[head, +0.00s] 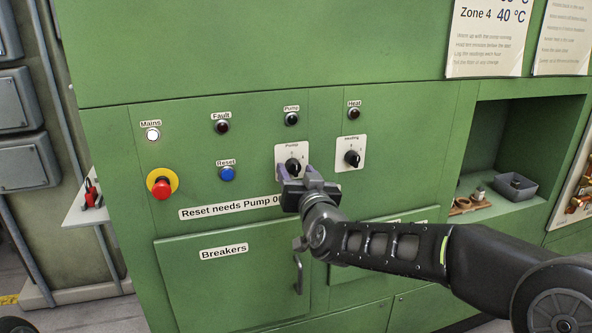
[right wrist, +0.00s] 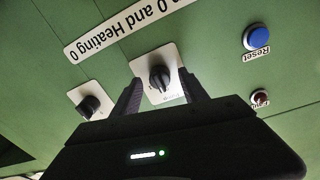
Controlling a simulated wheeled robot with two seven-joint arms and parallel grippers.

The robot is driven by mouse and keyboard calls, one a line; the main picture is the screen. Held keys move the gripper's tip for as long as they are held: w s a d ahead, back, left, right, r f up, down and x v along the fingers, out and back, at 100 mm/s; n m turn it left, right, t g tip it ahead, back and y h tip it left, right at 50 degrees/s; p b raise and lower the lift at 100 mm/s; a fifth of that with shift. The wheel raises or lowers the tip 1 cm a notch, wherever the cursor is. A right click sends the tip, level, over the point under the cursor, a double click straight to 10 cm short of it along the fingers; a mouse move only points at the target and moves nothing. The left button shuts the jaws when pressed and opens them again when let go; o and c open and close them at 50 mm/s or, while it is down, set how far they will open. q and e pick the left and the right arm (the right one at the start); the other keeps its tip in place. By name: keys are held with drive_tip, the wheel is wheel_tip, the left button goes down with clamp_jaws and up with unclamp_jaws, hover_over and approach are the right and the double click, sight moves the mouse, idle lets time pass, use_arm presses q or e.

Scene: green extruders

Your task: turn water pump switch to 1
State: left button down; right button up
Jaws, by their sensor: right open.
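The pump switch is a black rotary knob (head: 292,164) on a white plate marked "Pump" on the green panel. My right gripper (head: 298,176) is in front of it, with its two fingers apart toward the plate. In the right wrist view, the pump knob (right wrist: 160,78) shows between the open fingers (right wrist: 160,92), with gaps at both sides. The gripper is open and holds nothing. The gripper hides the lower part of the plate in the head view. I cannot tell clearly which mark the knob points at. My left gripper is not in view.
The heating knob (head: 353,158) is close at the right. The blue reset button (head: 227,173) and red emergency button (head: 161,186) are at the left. A breakers door (head: 225,285) with a protruding handle (head: 298,274) is below. A recess (head: 490,220) at the right holds small items.

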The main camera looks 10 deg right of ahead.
drive_tip(key=shift+w, duration=0.35)
drive_tip(key=shift+c, duration=0.5)
clamp_jaws()
